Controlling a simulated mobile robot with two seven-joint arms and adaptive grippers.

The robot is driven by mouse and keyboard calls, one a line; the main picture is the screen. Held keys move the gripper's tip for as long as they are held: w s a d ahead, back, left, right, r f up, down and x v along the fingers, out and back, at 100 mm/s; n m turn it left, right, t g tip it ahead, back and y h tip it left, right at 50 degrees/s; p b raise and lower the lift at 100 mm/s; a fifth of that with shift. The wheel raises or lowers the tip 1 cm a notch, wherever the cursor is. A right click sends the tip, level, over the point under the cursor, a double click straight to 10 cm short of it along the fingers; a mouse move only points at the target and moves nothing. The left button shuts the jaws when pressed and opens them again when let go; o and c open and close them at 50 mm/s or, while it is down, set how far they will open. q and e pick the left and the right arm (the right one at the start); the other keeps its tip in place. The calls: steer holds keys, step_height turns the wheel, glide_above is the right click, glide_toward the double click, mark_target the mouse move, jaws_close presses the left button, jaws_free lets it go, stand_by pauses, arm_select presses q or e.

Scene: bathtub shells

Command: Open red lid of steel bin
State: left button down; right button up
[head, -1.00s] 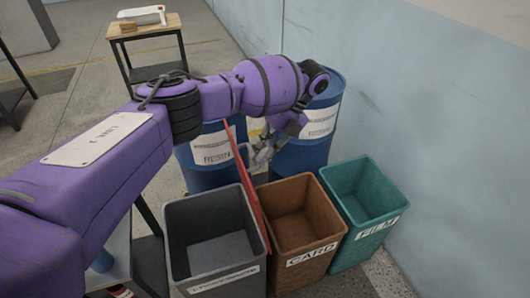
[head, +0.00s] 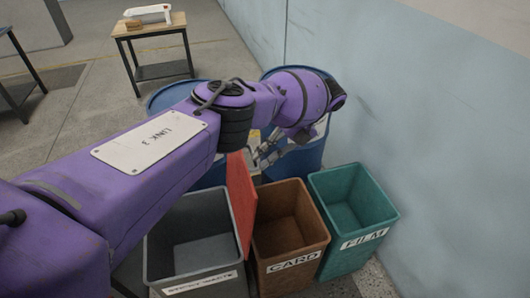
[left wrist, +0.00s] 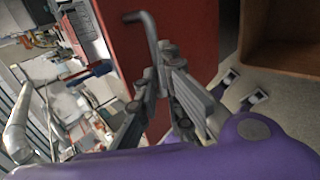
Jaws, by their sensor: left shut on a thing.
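The grey steel bin (head: 160,236) stands left of the brown bin in the head view, its inside showing. Its label is blurred. The red lid (head: 242,203) stands roughly upright along the bin's right side, and the bin's mouth is uncovered. In the left wrist view the lid (left wrist: 125,35) is a broad red panel with a bent grey handle (left wrist: 150,34). My left gripper (head: 267,154) is at the far edge of the lid; in the left wrist view its fingers (left wrist: 160,82) are shut on the handle. My arm hides part of the scene. My right gripper is out of view.
The brown CARD bin (head: 292,252) and teal FILM bin (head: 355,230) stand open to the right, near the wall (head: 430,150). Blue drums (head: 305,160) stand behind the bins, close to my gripper. A small table (head: 150,30) stands at the back left.

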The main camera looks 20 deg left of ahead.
arm_select(q)
steer(key=f, duration=0.1)
steer(key=s+f, duration=0.1)
steer(key=f, duration=0.1)
steer(key=c, duration=1.9)
jaws_free()
steer(key=shift+w+a+g, duration=0.1)
steer(key=shift+g, duration=0.2)
steer(key=shift+o, duration=0.2)
step_height(320, 180, up, 11)
steer(key=shift+w+f, duration=0.2)
steer(key=shift+w, duration=0.05)
